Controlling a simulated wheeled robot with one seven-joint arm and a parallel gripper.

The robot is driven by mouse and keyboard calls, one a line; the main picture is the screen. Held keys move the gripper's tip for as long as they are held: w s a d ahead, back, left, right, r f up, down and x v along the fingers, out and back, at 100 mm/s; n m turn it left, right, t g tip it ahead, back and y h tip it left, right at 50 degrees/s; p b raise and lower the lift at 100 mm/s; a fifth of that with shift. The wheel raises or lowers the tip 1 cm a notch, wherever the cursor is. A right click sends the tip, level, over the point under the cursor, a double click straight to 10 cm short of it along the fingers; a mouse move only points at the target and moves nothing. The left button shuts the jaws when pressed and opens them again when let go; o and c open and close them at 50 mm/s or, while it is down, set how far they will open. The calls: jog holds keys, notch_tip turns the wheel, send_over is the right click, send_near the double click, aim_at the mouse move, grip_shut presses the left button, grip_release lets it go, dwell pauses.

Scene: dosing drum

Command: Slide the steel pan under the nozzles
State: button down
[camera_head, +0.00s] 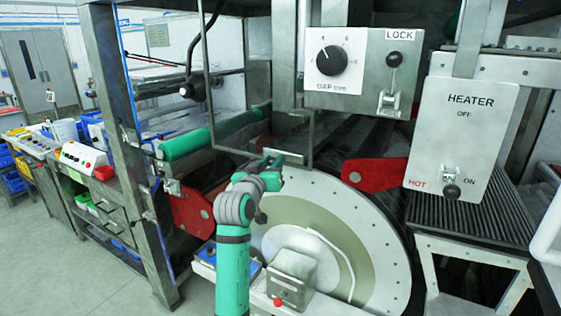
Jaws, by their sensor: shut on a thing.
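My gripper (279,158) is at the end of my green and grey arm, in front of the large pale drum disc. It is shut at the lower bar of a thin grey guard frame (312,128). The fingers are small here and partly hidden by my wrist. I cannot make out a steel pan or the nozzles for certain.
A gap dial panel (345,68) with a lock lever hangs above right, and a heater panel (460,135) hangs further right. The drum disc (375,235) fills the middle. A grey block (293,268) with a red knob sits below. Floor shows at left.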

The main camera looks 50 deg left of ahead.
jog(key=shift+w+d, duration=0.2)
jog(key=shift+d, duration=0.1)
jog(key=c, duration=1.4)
grip_release()
jog(key=shift+d, duration=0.1)
jog(key=shift+c, duration=0.2)
jog(key=shift+s, duration=0.1)
jog(key=shift+s, duration=0.25)
jog(key=v, duration=1)
jog(key=shift+s, duration=0.1)
